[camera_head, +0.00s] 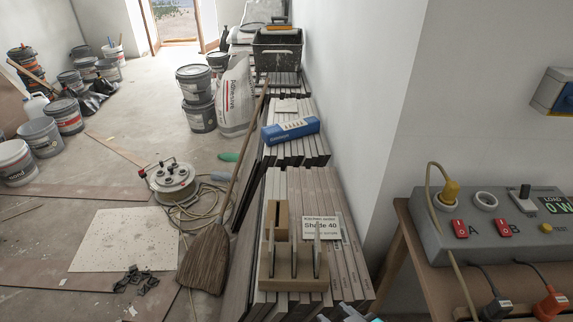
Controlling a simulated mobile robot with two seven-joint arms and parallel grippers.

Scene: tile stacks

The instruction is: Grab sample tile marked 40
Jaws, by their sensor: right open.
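A small white card or tile reading "Shade 40" (322,229) stands upright at the back of a wooden rack (292,283). The rack sits on top of the nearest stack of upright tiles (347,270). My right gripper (345,313) shows only in part at the bottom edge, below and right of the rack. It is open and apart from the rack and the card. My left gripper is not in view.
A broom (206,258) leans along the stack's left side. A blue box (291,130) lies on the stack behind. The white wall (345,110) rises close on the right. A grey switch box (490,225) with cables stands on a wooden table at right.

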